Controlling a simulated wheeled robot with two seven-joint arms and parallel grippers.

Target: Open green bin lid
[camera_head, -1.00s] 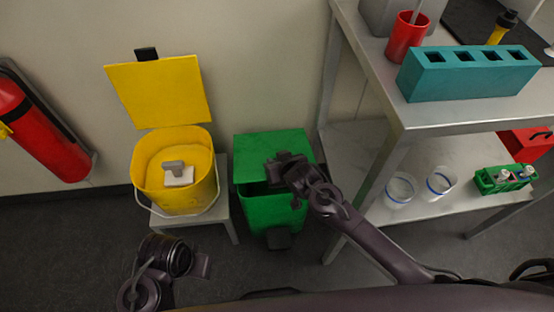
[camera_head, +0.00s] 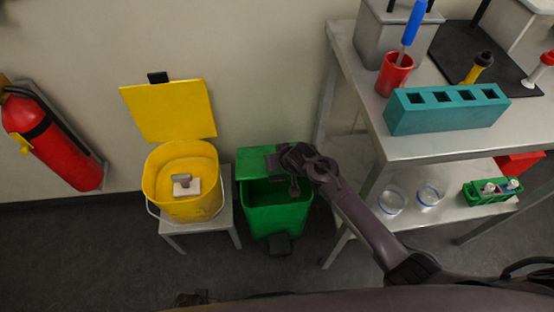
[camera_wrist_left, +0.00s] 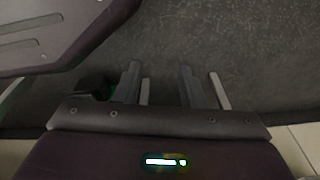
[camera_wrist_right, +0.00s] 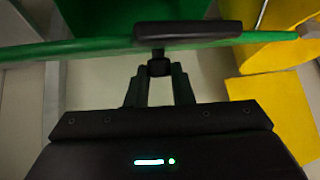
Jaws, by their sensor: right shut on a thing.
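The green bin (camera_head: 278,218) stands on the floor beside the stool with the yellow bin. Its green lid (camera_head: 254,165) is raised, and its dark inside shows below. In the right wrist view the lid (camera_wrist_right: 80,47) appears nearly edge-on with a black handle (camera_wrist_right: 188,32). My right gripper (camera_wrist_right: 160,70) is shut on the handle's stem; in the head view the right gripper (camera_head: 292,165) covers the lid's right part. My left gripper (camera_wrist_left: 160,80) is open and empty over the dark floor. At most a sliver of the left arm shows at the head view's bottom edge.
A yellow bin (camera_head: 165,205) with its lid up stands on a small stool (camera_head: 228,205) to the left. A metal shelf table (camera_head: 400,152) with a teal rack (camera_head: 445,118) stands close on the right. A fire extinguisher (camera_head: 60,150) hangs at far left.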

